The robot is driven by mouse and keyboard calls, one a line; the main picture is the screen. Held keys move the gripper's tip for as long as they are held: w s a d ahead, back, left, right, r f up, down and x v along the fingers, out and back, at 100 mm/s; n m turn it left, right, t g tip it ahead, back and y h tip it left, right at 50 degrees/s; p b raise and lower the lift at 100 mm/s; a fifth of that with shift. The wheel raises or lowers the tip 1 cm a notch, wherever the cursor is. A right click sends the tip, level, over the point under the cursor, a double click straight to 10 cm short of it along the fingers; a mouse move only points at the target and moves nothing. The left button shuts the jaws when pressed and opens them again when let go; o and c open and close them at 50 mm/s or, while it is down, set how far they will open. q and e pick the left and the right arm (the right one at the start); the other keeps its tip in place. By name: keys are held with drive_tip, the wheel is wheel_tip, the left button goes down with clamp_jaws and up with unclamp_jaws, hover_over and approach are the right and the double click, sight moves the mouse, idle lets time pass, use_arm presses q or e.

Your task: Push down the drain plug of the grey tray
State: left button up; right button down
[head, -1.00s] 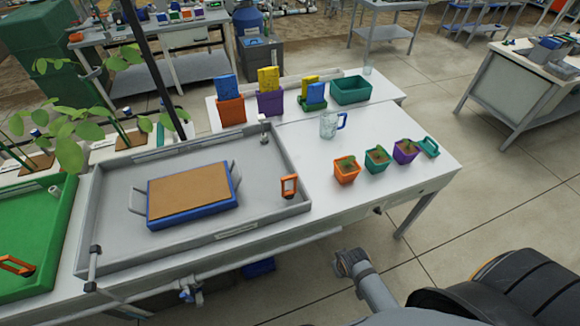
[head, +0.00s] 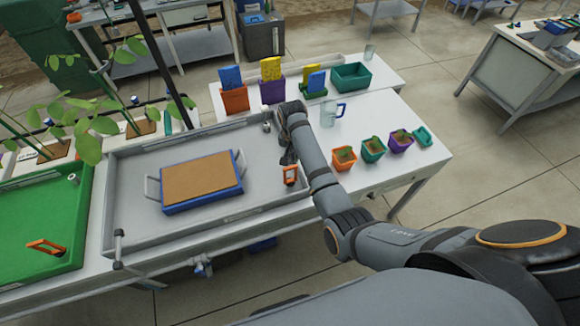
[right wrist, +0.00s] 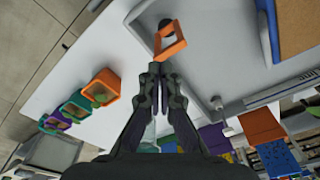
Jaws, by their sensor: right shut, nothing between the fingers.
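The grey tray (head: 130,212) lies on the white bench in the head view. An orange loop handle (head: 290,176), which looks like its drain plug, stands at the tray's right end. In the right wrist view the loop (right wrist: 170,40) shows just beyond my fingertips, with a dark part at its top. My right gripper (head: 287,160) is shut and empty, pointing down behind the loop in the head view. In the right wrist view the shut fingertips (right wrist: 155,70) appear close to the loop; contact cannot be told. My left gripper is not in view.
A blue-rimmed tray with a brown mat (head: 200,180) sits inside the grey tray. A clear jug (head: 328,115) and small orange, teal and purple pots (head: 372,149) stand right of my arm. A green tray (head: 50,205) with a similar orange loop (head: 47,246) lies left.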

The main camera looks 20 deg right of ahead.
sight(290, 168)
drive_tip(key=shift+w+a+r, duration=0.55)
drive_tip(key=shift+w+r, duration=0.05)
drive_tip(key=shift+r, duration=0.05)
drive_tip(key=shift+f, duration=0.1)
drive_tip(key=f, duration=0.3)
drive_tip(key=f+b, duration=0.1)
drive_tip(key=f, duration=0.2)
drive_tip(key=shift+w+d, duration=0.2)
drive_tip(key=shift+w+f+b, duration=0.1)
drive_tip(key=shift+f+b, duration=0.4)
drive_tip(key=shift+b, duration=0.1)
